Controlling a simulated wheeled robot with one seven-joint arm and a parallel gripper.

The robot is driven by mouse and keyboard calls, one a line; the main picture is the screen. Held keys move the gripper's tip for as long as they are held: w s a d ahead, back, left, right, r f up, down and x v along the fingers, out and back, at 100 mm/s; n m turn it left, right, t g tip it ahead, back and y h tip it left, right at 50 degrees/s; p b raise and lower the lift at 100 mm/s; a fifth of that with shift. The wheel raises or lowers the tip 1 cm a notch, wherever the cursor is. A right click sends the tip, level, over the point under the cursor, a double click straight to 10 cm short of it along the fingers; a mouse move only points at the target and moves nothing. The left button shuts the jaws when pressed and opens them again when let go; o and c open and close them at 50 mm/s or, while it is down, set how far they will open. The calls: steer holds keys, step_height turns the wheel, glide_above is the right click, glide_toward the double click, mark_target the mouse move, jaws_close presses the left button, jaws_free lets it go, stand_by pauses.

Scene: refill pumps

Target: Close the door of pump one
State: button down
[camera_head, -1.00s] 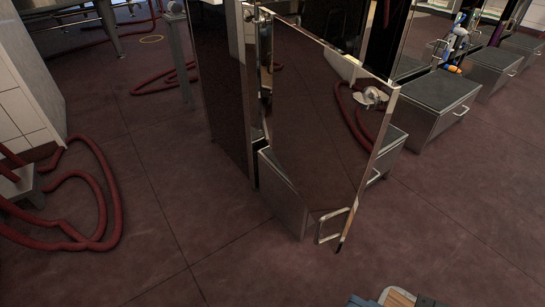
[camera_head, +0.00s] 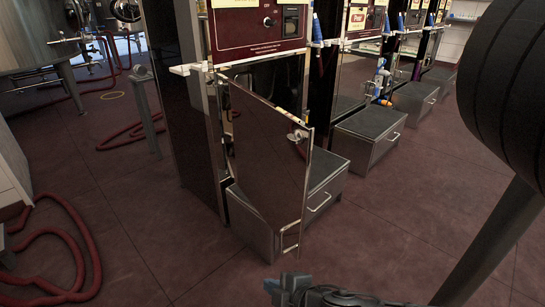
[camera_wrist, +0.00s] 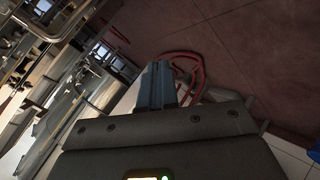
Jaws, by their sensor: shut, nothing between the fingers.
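Pump one's red control panel (camera_head: 258,28) is at the top middle of the head view. Its shiny, mirror-like door (camera_head: 262,160) hangs open below it, hinged at its left edge and swung out toward me. A handle (camera_head: 290,240) is at the door's lower outer corner, and a round latch (camera_head: 298,136) is near its upper outer edge. My gripper (camera_head: 285,292) is at the bottom edge of the head view, nearer to me than the door and apart from it. Its blue-grey fingers (camera_wrist: 154,88) are together and empty in the wrist view.
A dark-topped metal step box (camera_head: 325,168) stands partly behind the door. Another box (camera_head: 368,136) stands to its right before the neighbouring pumps. Red hoses (camera_head: 65,262) lie on the floor at left. A grey post (camera_head: 147,105) stands left of the pump. Floor left of the door is clear.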

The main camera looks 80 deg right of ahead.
steer(key=w+d+r+m+g+h+p, duration=0.2)
steer(key=w+d+r+g+h+p, duration=0.25)
steer(key=d, duration=0.55)
steer(key=m+g+h+p, duration=0.2)
steer(key=m+g+p, duration=0.9)
steer(key=g, duration=0.7)
glide_toward(293, 145)
steer(key=shift+m+t, duration=0.25)
steer(key=shift+m, duration=0.15)
steer(key=shift+b+x, duration=0.55)
steer(key=shift+x, duration=2.9)
